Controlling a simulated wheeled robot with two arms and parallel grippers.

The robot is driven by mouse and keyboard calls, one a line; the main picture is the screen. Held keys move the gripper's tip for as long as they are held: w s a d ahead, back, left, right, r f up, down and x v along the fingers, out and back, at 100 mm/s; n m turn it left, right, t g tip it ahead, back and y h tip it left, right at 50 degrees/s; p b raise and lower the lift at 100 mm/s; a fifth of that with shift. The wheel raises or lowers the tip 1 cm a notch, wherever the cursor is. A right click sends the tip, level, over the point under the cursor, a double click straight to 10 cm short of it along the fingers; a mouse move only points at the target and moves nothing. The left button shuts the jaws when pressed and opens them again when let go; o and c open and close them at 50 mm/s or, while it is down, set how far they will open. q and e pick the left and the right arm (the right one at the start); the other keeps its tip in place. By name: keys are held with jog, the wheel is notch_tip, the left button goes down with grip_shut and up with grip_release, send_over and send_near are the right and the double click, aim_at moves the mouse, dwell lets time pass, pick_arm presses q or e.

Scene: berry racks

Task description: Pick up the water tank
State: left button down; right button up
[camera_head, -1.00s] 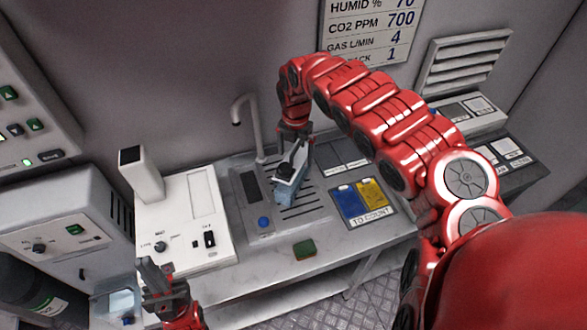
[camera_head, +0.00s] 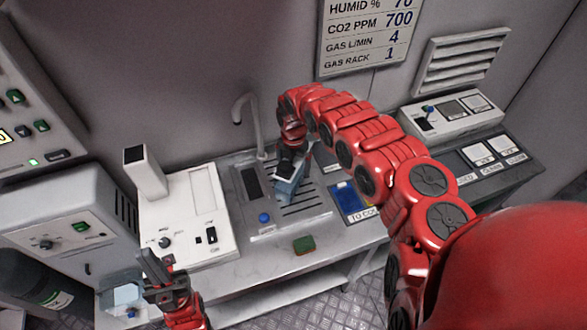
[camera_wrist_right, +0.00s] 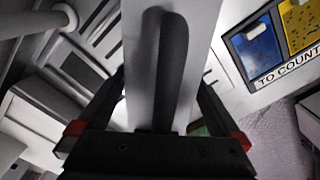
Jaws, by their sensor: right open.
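The water tank (camera_head: 287,190) seems to be the small pale-blue box with a light top on the slotted drain area of the sink unit. My right gripper (camera_head: 292,160) is right above it and hides part of its top. In the right wrist view, the tank's pale top (camera_wrist_right: 142,50) with a long dark handle (camera_wrist_right: 170,70) lies between the spread fingers of the right gripper (camera_wrist_right: 160,88). These fingers are open, one on each side of the handle. My left gripper (camera_head: 160,270) is low at the left, in front of the bench and away from the tank; its jaw opening is unclear.
A white device (camera_head: 190,215) stands left of the sink unit. A curved tap (camera_head: 245,110) rises behind it. A blue and yellow "TO COUNT" tray (camera_head: 350,200) lies to the right, partly behind my right arm. A green sponge-like block (camera_head: 304,244) lies at the bench's front.

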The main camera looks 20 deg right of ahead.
grip_shut()
dwell(0.3)
jog(key=shift+w+r, duration=0.1)
